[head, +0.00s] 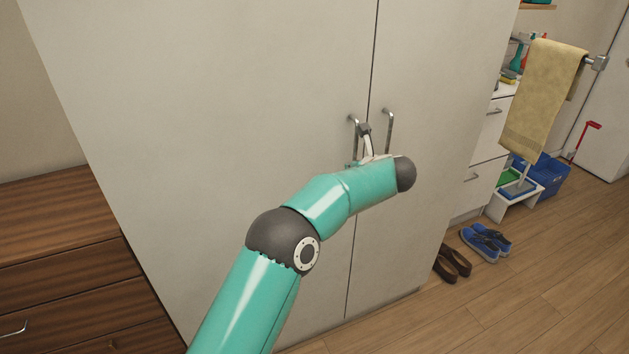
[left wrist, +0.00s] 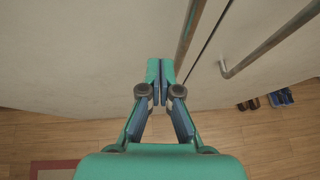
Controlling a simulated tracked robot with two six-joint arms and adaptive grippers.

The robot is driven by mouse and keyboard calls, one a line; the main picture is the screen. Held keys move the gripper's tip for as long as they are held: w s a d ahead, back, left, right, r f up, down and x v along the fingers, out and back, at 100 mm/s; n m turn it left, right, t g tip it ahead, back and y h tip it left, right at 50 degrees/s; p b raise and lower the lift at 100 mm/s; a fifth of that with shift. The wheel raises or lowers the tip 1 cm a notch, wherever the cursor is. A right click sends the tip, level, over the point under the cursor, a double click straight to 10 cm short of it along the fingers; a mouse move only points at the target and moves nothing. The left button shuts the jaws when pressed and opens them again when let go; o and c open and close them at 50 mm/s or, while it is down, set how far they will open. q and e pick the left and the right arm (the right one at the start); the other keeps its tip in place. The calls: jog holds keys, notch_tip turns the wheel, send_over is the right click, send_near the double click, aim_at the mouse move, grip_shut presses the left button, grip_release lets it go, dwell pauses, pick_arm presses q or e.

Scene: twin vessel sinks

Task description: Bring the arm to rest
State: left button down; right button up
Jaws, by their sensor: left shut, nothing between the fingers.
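My left arm (head: 330,200) reaches up from the bottom of the head view toward the tall pale cabinet (head: 230,100). My left gripper (head: 364,130) is at its far end, close to the left door handle (head: 352,122). In the left wrist view the two fingertips (left wrist: 160,84) are together with nothing between them. There the left handle (left wrist: 188,36) runs just above and right of the tips; I cannot tell whether they touch it. The right handle (head: 389,118) is apart from the gripper. Both cabinet doors look shut. My right gripper is in neither view.
A brown wooden drawer unit (head: 60,240) stands left of the cabinet. To the right are brown shoes (head: 455,264), blue shoes (head: 485,243), a blue crate (head: 548,178) and a hanging yellow towel (head: 543,95). The wooden floor (head: 540,290) at lower right is clear.

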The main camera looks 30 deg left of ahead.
pick_arm(q)
jog(key=w+d+b+v, duration=0.1)
jog(key=b+v, duration=0.1)
jog(key=v, duration=0.7)
jog(key=s+a+f+m+g+y, duration=0.1)
jog(key=s+a+f+g+y, duration=0.15)
jog(key=a+f, duration=0.95)
jog(key=s+a+f+m+t+h, duration=0.1)
jog(key=s+f+m+h, duration=0.15)
jog(key=f+m, duration=0.5)
jog(key=s+f+m+t+h, duration=0.1)
jog(key=s+f+m, duration=0.3)
jog(key=f, duration=0.6)
jog(key=s+d+f+m+g+h, duration=0.2)
jog(key=s+d+f+m+h, duration=0.4)
jog(key=s+d+f+m, duration=0.5)
jog(key=s+d+f+m+g+h, duration=0.1)
jog(key=s+d+m+g+h, duration=0.1)
jog(key=s+d+m, duration=0.3)
jog(key=s+d+m+g+h, duration=0.3)
jog(key=s+d+m, duration=0.2)
jog(key=s+m, duration=0.9)
jog(key=shift+s+f, duration=0.4)
jog(key=shift+s, duration=0.15)
jog(key=shift+m, duration=0.25)
